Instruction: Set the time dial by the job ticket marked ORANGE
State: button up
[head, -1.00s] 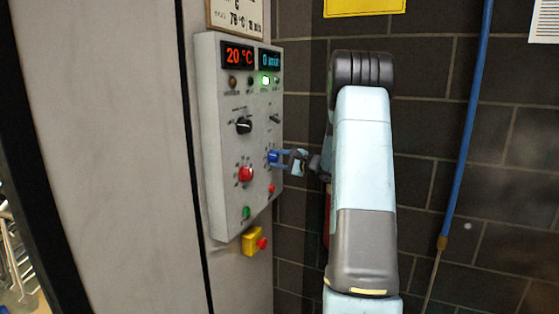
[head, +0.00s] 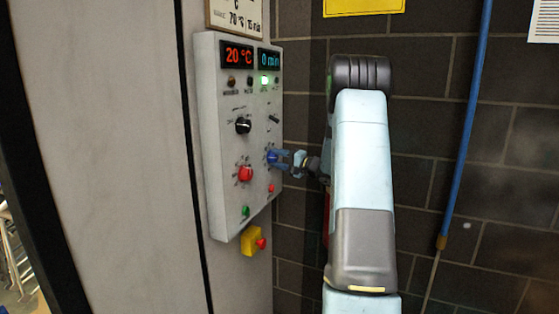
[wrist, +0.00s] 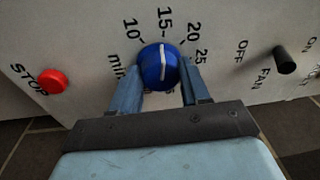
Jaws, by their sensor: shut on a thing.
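The blue time dial (wrist: 158,66) has a white line that points up towards the 15 mark in the wrist view. Marks 10, 15, 20, 25 and the word "min" show around it; its lower part is hidden. My gripper (wrist: 160,76) has one finger on each side of the dial, shut on it. In the head view the dial (head: 272,157) is on the grey control panel (head: 212,130), with my gripper (head: 281,158) at it from the right. The time display (head: 269,60) reads 0 min. A ticket (head: 238,17) above, cut off at the top, seems to read 70 °C, 15 min; no ORANGE mark shows.
The panel also has a temperature display (head: 238,55) at 20 °C, a black knob (head: 243,125), a red knob (head: 245,173) and a green button (head: 246,211). A red STOP button (wrist: 52,82) and a black FAN switch (wrist: 286,60) flank the dial.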

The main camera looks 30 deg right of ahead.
jog(key=shift+s+f, duration=0.1)
jog(key=shift+f, duration=0.2)
jog(key=o, duration=1)
jog(key=shift+r, duration=0.2)
jog(key=shift+o, duration=0.2)
jog(key=v, duration=1.3)
jog(key=shift+s+d, duration=0.15)
jog(key=shift+s, duration=0.15)
